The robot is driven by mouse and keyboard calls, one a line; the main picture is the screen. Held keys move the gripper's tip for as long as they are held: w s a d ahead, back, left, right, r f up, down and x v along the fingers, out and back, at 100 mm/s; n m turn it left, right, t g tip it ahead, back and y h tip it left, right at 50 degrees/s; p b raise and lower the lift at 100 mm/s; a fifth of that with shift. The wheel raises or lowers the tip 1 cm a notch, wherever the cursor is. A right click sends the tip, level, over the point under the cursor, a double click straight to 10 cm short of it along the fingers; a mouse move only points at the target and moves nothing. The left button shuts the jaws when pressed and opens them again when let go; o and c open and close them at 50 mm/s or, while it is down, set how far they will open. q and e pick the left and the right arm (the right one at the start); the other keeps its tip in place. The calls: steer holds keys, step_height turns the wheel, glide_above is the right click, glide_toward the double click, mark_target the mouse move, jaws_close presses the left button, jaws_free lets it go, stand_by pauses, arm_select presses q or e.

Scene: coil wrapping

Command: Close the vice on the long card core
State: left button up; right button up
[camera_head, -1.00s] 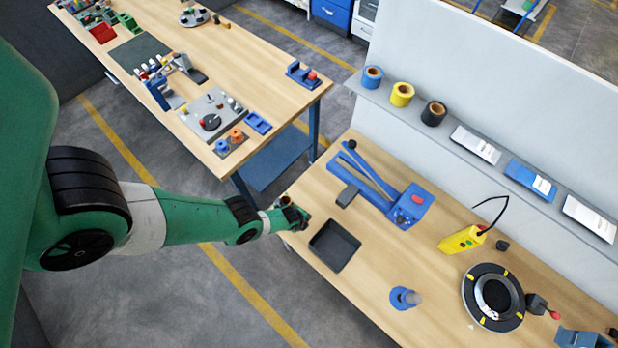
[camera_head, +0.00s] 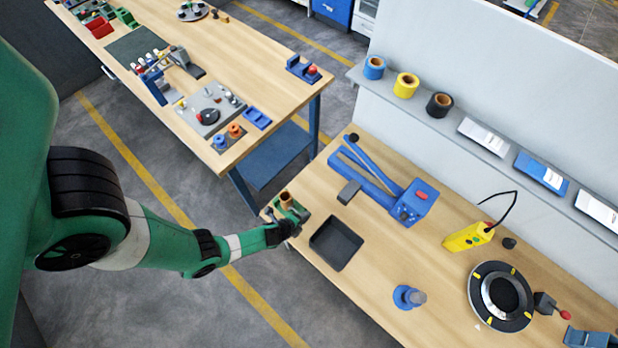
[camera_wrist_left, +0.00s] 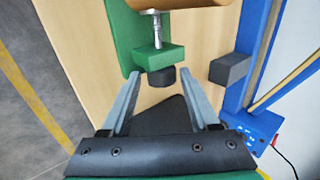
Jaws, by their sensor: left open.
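The green vice (camera_head: 296,213) stands at the left corner of the near bench, with the brown card core (camera_head: 285,200) at it. In the left wrist view the vice's green block (camera_wrist_left: 157,57), metal screw (camera_wrist_left: 157,30) and dark knob (camera_wrist_left: 162,77) show, with part of the card core (camera_wrist_left: 190,4) at the top edge. My left gripper (camera_head: 278,216) is beside the vice. In the wrist view its two fingers (camera_wrist_left: 161,78) are apart, with the knob between their tips; I cannot tell whether they touch it. My right gripper is not in view.
A black tray (camera_head: 336,243) lies right of the vice. Behind it are a blue lever tool (camera_head: 380,183) and a small dark block (camera_head: 348,192). A blue stand (camera_head: 408,297), yellow controller (camera_head: 468,237) and black ring (camera_head: 500,296) are further right. Bare wood lies between them.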

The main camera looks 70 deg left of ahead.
arm_select(q)
steer(key=p+v, duration=0.4)
steer(key=v, duration=0.3)
steer(key=shift+p, duration=0.3)
steer(key=shift+w+a, duration=0.1)
